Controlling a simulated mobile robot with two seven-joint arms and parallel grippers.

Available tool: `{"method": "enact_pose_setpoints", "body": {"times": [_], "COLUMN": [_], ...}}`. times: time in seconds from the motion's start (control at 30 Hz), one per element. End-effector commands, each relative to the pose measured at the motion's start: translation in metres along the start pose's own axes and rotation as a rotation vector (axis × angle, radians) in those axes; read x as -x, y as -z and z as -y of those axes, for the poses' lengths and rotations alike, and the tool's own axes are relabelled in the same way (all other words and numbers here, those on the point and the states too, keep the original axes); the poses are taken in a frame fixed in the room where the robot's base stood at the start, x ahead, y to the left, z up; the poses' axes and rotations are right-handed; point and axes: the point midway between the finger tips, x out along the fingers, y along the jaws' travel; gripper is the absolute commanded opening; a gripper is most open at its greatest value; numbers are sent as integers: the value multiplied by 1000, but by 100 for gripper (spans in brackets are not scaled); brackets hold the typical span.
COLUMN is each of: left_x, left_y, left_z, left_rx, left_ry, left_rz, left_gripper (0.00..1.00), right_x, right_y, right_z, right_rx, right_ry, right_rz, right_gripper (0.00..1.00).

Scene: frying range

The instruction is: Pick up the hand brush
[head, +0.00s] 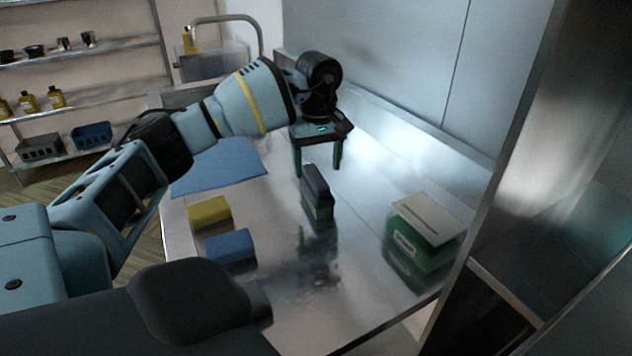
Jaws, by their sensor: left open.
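The hand brush (317,193) appears to be the narrow dark grey block with a paler band low on its side, lying on the steel counter near the middle of the head view. My left gripper (318,169) reaches in from the left and points down over the counter. Whether a finger touches the brush, I cannot tell. My right gripper is not in view.
A yellow sponge (209,213) and a blue sponge (230,246) lie left of the brush. A blue cloth (218,168) lies behind them. A green and white box (422,236) stands at right, near a steel upright (500,170). Bare counter (345,235) lies between brush and box.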

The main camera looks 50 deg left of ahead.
Motion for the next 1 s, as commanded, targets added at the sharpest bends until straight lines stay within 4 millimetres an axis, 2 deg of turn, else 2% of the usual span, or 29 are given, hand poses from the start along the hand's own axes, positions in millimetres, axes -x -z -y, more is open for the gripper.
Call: {"method": "enact_pose_setpoints", "body": {"times": [0.17, 0.5, 0.77, 1.0], "left_x": [-8, -48, -51, -51], "left_y": [-2, -8, -8, -8], "left_z": [2, 8, 8, 8], "left_rx": [-1, 0, 0, 0], "left_ry": [1, -1, -2, -2], "left_rz": [-1, 0, 0, -1], "left_gripper": [69, 69, 69, 40], "right_x": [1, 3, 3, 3], "right_y": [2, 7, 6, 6], "right_z": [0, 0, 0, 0], "right_rx": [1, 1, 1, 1], "right_ry": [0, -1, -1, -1], "right_rz": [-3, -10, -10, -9], "right_gripper": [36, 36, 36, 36]}}
